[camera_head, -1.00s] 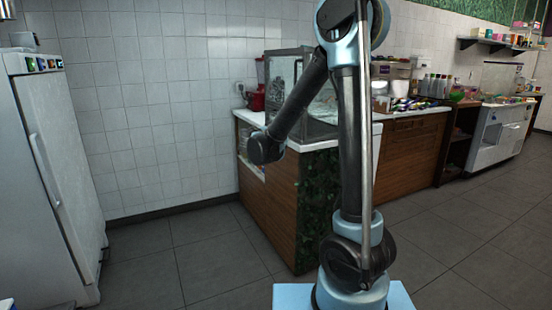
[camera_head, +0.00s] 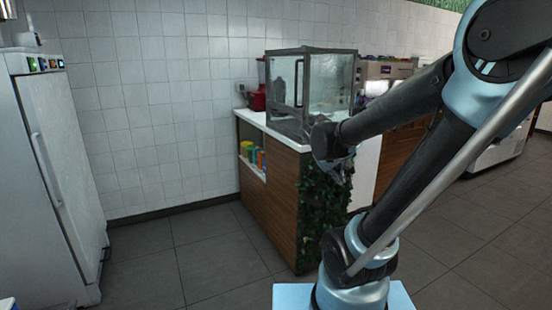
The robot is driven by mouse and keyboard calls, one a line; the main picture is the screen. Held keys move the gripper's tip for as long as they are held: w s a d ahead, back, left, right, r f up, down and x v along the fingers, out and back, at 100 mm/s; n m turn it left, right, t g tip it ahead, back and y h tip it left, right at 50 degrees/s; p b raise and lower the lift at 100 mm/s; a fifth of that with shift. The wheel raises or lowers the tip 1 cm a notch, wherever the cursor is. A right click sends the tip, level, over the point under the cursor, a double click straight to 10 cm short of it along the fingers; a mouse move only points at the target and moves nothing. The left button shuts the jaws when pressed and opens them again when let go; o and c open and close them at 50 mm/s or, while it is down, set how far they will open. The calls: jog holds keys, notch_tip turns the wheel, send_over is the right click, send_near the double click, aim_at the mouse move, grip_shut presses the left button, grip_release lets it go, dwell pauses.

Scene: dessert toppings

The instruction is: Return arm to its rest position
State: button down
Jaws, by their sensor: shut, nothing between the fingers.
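My arm rises from its light blue base in the head camera view, leans right to the elbow, and its forearm reaches back left to a dark round wrist joint. My gripper (camera_head: 342,172) shows small and partly hidden below and behind that wrist joint. It is shut, with nothing seen in it. It appears in front of the leafy end panel of the counter (camera_head: 268,197); I cannot tell the distance between them.
A glass display case (camera_head: 285,95) and a red blender (camera_head: 257,100) stand on the counter. A white fridge (camera_head: 70,170) stands at the left. Grey floor (camera_head: 200,250) lies clear between fridge and counter. More kitchen equipment is behind my arm at the right.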

jog(key=s+a+f+m+g+y, duration=0.1)
jog(key=s+f, duration=0.3)
jog(key=s, duration=0.5)
jog(key=s+a+f+m+g+y, duration=0.2)
jog(key=s+f+m+y, duration=0.1)
jog(key=s, duration=0.6)
jog(key=shift+f+y, duration=0.6)
jog(key=shift+f, duration=0.1)
